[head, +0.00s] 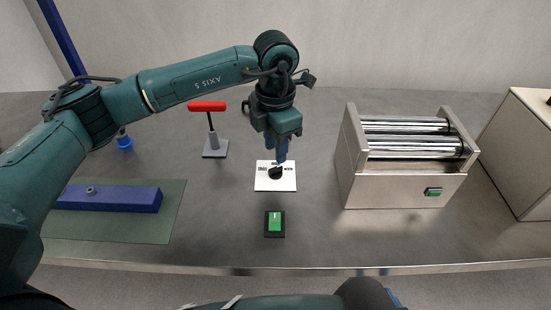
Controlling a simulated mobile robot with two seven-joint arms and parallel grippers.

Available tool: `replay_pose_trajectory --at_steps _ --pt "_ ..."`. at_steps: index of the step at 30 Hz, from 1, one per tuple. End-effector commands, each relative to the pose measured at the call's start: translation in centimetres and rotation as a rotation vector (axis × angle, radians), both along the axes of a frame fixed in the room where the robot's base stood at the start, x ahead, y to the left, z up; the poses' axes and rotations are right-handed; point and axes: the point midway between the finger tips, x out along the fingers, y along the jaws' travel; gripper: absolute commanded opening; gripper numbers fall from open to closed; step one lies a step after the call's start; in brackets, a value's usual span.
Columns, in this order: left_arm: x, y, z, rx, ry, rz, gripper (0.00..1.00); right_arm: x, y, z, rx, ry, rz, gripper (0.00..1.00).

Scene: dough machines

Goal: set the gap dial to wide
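The gap dial is a black knob (276,173) on a white plate (262,184) in the middle of the table, in the head view. Small dark print shows along the plate's upper edge, too small to read. My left gripper (281,158) points down right at the knob, and its fingertips overlap the knob's top in the picture. The fingers look close together; whether they touch or grip the knob cannot be told. My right arm shows only as a link at the bottom edge; its gripper is out of view.
A steel roller machine (400,187) with a green switch (433,191) stands right of the dial. A green button (275,223) sits in front of it. A red-handled lever (208,107) stands left. A blue bar (115,198) lies on a green mat (165,230). A beige box (520,150) stands far right.

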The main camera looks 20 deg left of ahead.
Motion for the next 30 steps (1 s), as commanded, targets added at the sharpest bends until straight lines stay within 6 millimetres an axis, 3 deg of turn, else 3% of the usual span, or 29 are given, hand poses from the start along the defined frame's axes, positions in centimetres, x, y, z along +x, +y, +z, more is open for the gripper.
replay_pose_trajectory --at_steps 6,12,30 --pt "0.1 0.0 4.8 -0.001 -0.004 -0.002 0.32 0.0 0.0 -0.3 0.006 -0.001 -0.002 0.36" --pt "0.0 0.0 7.3 -0.001 -0.001 0.0 0.32 0.2 0.0 0.0 0.014 -0.008 -0.008 0.36" --pt "0.0 0.0 7.9 -0.001 0.001 -0.001 0.32 0.2 0.1 0.0 0.019 -0.006 -0.014 0.36"
